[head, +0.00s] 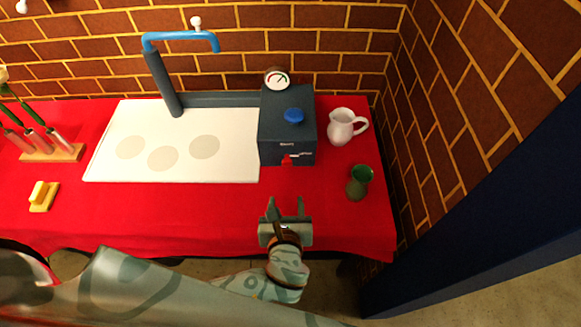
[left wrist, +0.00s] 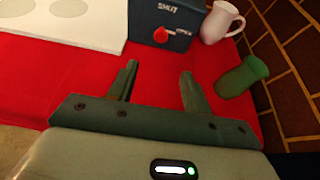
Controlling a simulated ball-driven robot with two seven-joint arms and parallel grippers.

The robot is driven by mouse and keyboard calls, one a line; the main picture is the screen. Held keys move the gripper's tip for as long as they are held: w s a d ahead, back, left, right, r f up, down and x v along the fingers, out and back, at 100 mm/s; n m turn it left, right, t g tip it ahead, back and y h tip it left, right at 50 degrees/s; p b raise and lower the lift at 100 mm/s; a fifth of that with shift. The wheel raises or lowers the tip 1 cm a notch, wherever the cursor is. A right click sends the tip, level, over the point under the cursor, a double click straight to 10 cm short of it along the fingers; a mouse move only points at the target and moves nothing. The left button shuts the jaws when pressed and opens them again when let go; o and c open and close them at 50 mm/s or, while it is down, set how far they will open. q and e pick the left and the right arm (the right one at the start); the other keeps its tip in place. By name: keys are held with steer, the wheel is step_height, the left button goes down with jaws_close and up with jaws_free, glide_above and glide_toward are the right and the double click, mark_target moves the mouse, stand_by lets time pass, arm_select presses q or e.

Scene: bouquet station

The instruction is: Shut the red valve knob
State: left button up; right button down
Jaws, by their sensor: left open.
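The red valve knob (head: 288,159) is on the front face of a dark blue box (head: 275,108). It also shows in the left wrist view (left wrist: 161,35), below the word SHUT and left of the word OPEN. Its pointer seems to lie to the right, toward OPEN. My left gripper (head: 286,202) is open and empty near the table's front edge, in front of the knob and apart from it. In the left wrist view its two fingers (left wrist: 159,71) are spread, with the knob beyond them. My right gripper is not in view.
A white jug (head: 341,127) and a green vase (head: 358,184) stand right of the box. Left is a white board (head: 110,165) under a blue faucet (head: 182,37). A gauge (head: 277,78) and blue knob (head: 294,115) top the box. Red cloth in front is clear.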

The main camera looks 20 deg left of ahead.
mark_target(287, 165)
arm_select(q)
steer(key=b+x, duration=0.4)
steer(key=x, duration=1.1)
steer(key=shift+b, duration=0.35)
steer(key=shift+w+a, duration=0.15)
steer(key=shift+w, duration=0.4)
steer(key=c, duration=0.9)
